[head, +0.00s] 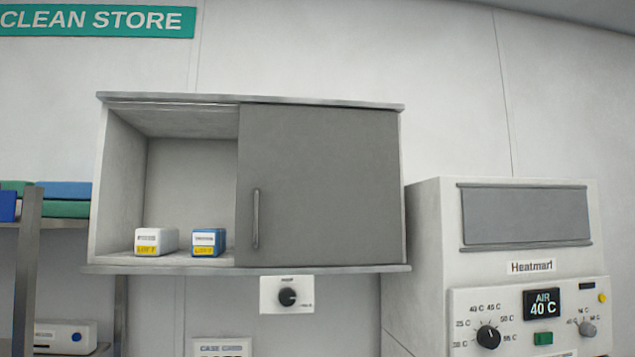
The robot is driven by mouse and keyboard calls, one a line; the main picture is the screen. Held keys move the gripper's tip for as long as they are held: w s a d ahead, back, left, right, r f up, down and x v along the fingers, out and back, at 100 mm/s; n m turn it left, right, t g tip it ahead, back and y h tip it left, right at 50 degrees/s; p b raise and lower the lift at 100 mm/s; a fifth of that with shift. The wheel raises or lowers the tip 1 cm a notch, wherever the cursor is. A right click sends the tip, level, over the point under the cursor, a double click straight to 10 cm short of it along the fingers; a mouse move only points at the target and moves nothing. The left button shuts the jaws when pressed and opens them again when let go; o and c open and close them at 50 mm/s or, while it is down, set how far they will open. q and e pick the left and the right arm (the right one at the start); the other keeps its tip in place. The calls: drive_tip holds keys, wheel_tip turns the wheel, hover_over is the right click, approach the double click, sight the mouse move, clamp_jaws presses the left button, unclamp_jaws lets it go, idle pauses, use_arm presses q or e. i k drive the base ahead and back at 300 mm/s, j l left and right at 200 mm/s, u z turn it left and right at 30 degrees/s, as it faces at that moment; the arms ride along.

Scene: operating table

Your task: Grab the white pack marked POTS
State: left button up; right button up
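A wall cabinet (320,180) hangs in the middle of the head view, its left half open and its right half covered by a grey sliding door with a vertical handle. On its floor, in the open half, stand two small packs side by side. The left one is a white pack (156,240) with a yellow label strip. The right one is a blue and white pack (208,241), also with a yellow strip. The print on both is too small to read, so I cannot tell which is marked POTS. Neither gripper is in view.
A Heatmart warming unit (525,220) with dials stands at the right. A shelf rack (28,250) with blue and green packs is at the left. A dial plate (287,295) is mounted below the cabinet. The space in front of the open half is clear.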

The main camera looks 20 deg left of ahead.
sight(151, 242)
drive_tip(key=u, duration=1.25)
